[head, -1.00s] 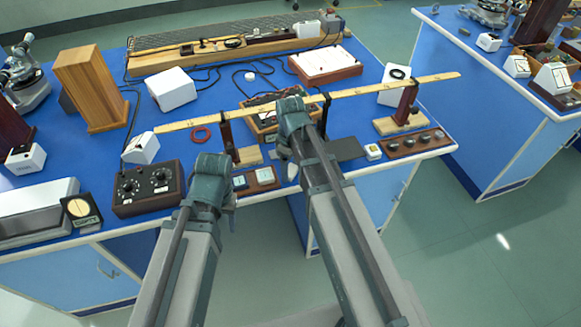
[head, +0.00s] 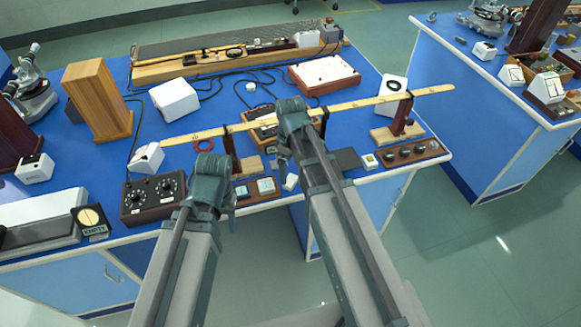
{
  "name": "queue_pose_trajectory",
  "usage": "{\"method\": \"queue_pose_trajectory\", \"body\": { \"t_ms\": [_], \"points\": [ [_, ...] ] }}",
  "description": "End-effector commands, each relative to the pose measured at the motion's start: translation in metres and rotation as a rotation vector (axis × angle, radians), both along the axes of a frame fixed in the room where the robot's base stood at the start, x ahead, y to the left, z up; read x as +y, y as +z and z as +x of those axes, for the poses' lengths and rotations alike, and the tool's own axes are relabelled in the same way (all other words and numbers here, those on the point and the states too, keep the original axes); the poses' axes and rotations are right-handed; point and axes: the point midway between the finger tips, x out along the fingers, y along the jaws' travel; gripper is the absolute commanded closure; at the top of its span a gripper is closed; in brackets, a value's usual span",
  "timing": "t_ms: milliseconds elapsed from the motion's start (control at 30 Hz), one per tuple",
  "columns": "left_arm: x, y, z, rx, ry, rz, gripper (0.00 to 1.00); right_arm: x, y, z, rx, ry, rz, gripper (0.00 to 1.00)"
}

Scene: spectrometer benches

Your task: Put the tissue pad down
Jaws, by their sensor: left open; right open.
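A small white piece (head: 290,182), which may be the tissue pad, shows at the front edge of the blue bench (head: 226,108), just below my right gripper. It is too small to identify surely and is partly hidden by my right arm. My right gripper (head: 283,160) is open over the front of the bench, with nothing seen in it. My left gripper (head: 231,203) is open and empty near the front edge, between the dark dial box and the tray of square pieces.
A long wooden rule (head: 350,106) spans two stands across the bench. The dial box (head: 152,199) is at the left front; the tray of square pieces (head: 243,196) and a tray of dark knobs (head: 412,152) lie along the front. A second bench (head: 490,110) stands at the right, across an aisle.

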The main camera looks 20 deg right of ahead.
Motion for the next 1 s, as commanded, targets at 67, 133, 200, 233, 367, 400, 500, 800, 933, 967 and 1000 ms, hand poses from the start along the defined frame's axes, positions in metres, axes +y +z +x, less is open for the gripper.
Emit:
{"method": "queue_pose_trajectory", "body": {
  "t_ms": [67, 133, 200, 233, 367, 400, 500, 800, 933, 967, 1000],
  "points": [
    [0.0, 0.022, 0.0, 0.0, 0.0, 0.0, 0.5, 0.0, 0.022, 0.0, 0.0, 0.0, 0.0, 0.03],
    [0.0, 0.033, 0.0, 0.0, 0.0, 0.0, 0.5, 0.0, 0.033, 0.0, 0.0, 0.0, 0.0, 0.03],
    [0.0, 0.044, 0.0, 0.0, 0.0, 0.0, 0.5, 0.0, 0.044, 0.0, 0.0, 0.0, 0.0, 0.03],
    [0.0, 0.048, 0.0, 0.0, 0.0, 0.0, 0.5, 0.0, 0.048, 0.0, 0.0, 0.0, 0.0, 0.03],
    [0.0, 0.065, 0.0, 0.0, 0.0, 0.0, 0.5, 0.0, 0.065, 0.0, 0.0, 0.0, 0.0, 0.03],
    [0.0, 0.068, 0.0, 0.0, 0.0, 0.0, 0.5, 0.0, 0.068, 0.0, 0.0, 0.0, 0.0, 0.03],
    [0.0, 0.073, 0.0, 0.0, 0.0, 0.0, 0.5, 0.0, 0.073, 0.0, 0.0, 0.0, 0.0, 0.03],
    [0.0, 0.072, 0.0, 0.0, 0.0, 0.0, 0.5, 0.028, 0.072, -0.03, 0.008, -0.074, -0.016, 0.03],
    [0.0, 0.072, 0.0, 0.0, 0.0, 0.0, 0.5, 0.066, 0.073, -0.08, 0.012, -0.229, -0.053, 0.03],
    [0.0, 0.072, 0.0, 0.0, 0.0, 0.0, 0.5, 0.073, 0.073, -0.09, 0.012, -0.264, -0.061, 0.03],
    [0.0, 0.072, 0.0, 0.0, 0.0, 0.0, 0.5, 0.081, 0.073, -0.103, 0.009, -0.31, -0.073, 0.03]
  ]
}}
